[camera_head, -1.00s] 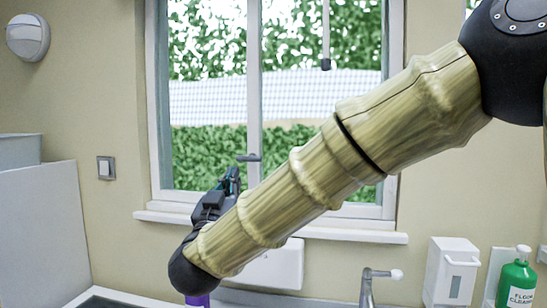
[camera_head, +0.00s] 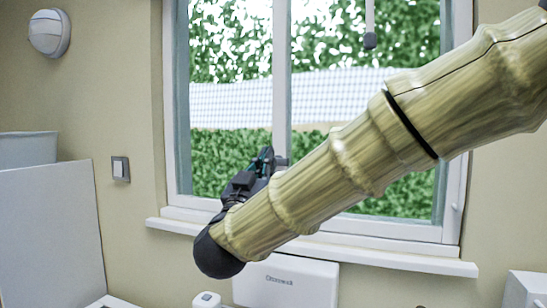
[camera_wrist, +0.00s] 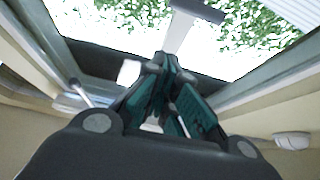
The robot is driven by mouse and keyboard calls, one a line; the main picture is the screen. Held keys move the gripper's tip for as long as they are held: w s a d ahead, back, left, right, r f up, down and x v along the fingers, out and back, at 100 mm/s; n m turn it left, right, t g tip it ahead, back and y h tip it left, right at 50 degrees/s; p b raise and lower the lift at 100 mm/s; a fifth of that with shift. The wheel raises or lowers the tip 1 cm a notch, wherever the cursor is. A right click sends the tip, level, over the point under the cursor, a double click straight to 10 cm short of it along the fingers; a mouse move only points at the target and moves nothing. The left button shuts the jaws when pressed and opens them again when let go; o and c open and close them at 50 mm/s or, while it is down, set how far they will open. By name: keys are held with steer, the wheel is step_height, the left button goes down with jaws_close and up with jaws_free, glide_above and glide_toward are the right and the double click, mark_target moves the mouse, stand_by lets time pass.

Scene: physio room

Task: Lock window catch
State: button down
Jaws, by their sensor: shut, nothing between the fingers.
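The window catch (camera_head: 282,161) is a small dark grey handle on the upright bar in the middle of the window. In the head view my gripper partly covers it. In the wrist view the catch (camera_wrist: 198,10) is a grey crosspiece on a pale bar, at the top edge beyond the fingertips. My gripper (camera_head: 267,156) is shut and empty, with its tips beside the catch in the head view. In the wrist view my gripper (camera_wrist: 172,62) shows its teal-sided fingers pointing up towards the bar. I cannot tell whether they touch the catch.
The white window sill (camera_head: 400,260) runs below the gripper, with a white wall box (camera_head: 290,284) under it. A wall switch (camera_head: 120,168) and a white panel (camera_head: 50,230) are at left. A hanging rod (camera_head: 370,38) is in front of the upper window.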

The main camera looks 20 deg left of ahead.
steer(key=p+x, duration=0.4)
steer(key=x, duration=0.6)
steer(key=shift+w+f, duration=0.15)
steer(key=shift+f, duration=1.85)
steer(key=shift+a, duration=0.2)
